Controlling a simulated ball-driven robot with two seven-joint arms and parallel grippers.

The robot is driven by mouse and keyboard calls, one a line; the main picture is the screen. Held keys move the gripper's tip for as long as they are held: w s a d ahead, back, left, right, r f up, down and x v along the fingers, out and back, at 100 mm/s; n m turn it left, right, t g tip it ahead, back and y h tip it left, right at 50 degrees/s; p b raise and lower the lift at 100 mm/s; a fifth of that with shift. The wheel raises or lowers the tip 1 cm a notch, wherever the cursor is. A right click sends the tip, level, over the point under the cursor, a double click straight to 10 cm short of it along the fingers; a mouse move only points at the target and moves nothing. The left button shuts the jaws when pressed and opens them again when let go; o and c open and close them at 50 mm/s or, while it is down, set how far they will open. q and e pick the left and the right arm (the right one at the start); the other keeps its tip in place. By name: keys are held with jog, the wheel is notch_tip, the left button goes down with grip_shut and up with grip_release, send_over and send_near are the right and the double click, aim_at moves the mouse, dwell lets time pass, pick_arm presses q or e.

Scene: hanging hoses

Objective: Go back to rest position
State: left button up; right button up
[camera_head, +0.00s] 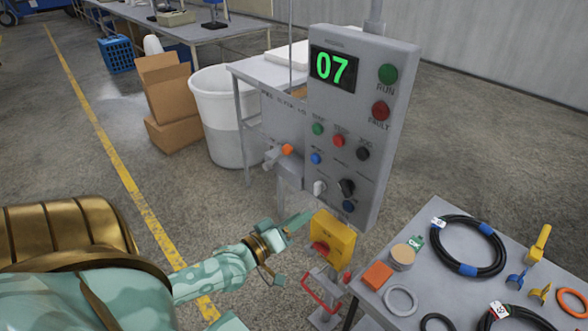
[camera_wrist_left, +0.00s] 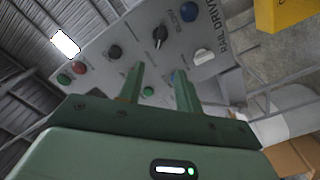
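My left gripper (camera_head: 290,228) is pale green, in front of the lower part of the grey control panel (camera_head: 384,150) and left of a yellow switch box (camera_head: 334,240). In the left wrist view its two fingers (camera_wrist_left: 160,88) stand apart with nothing between them. The panel (camera_wrist_left: 130,38) lies beyond the fingertips there, with its knobs and buttons; a gap seems to remain, though its size is hard to judge. The panel's display (camera_head: 332,67) reads 07 in green. My right gripper is not in view.
A grey table (camera_head: 425,225) at right holds coiled black hoses (camera_head: 468,246), rings and an orange block (camera_head: 377,275). A red handle (camera_head: 320,295) sits below the yellow box. A white bin (camera_head: 222,115) and cardboard boxes (camera_head: 165,95) stand behind. Floor at left is clear.

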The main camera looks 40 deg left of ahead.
pick_arm(q)
jog(key=shift+s, duration=0.45)
